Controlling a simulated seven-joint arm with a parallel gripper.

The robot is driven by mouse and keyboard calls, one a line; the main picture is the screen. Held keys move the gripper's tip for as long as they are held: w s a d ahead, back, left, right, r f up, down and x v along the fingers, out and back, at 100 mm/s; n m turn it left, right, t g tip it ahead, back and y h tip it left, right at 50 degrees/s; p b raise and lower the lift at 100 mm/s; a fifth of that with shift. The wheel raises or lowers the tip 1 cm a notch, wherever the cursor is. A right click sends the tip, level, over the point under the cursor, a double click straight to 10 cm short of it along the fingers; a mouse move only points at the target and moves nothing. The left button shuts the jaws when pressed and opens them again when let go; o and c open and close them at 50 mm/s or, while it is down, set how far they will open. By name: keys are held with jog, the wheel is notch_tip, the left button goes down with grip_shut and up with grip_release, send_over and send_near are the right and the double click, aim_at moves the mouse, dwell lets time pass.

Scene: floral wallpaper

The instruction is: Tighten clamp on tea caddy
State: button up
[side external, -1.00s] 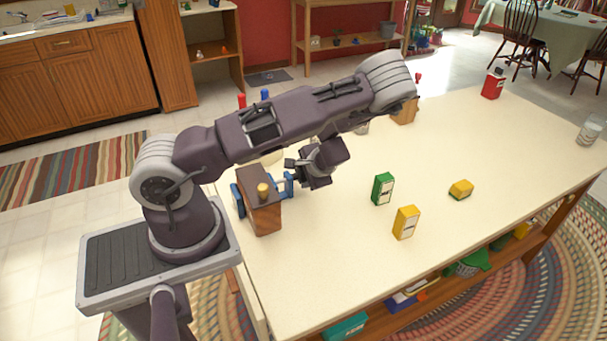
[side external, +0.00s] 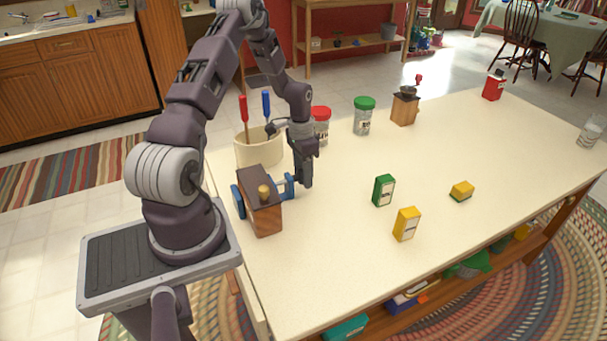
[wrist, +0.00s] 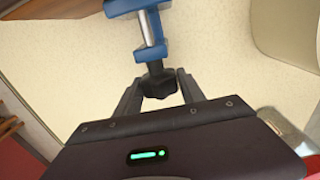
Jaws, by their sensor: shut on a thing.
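My gripper (side external: 305,184) points down to the right of the caddy. In the wrist view my gripper's fingers (wrist: 159,94) are on both sides of the dark knob, shut on it.
A cream crock (side external: 255,150) with red- and blue-handled tools stands just behind the caddy. A red-lidded jar (side external: 321,127), a green-lidded jar (side external: 363,118) and a wooden grinder (side external: 405,108) stand farther back. Green (side external: 383,190) and yellow (side external: 406,224) boxes stand right; the table between is clear.

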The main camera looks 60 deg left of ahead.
jog(key=shift+a+f+h, duration=0.15)
jog(key=shift+h, duration=2.05)
jog(key=o, duration=1.3)
jog(key=v, duration=0.7)
jog(key=shift+a, duration=0.1)
jog(key=shift+o, duration=0.3)
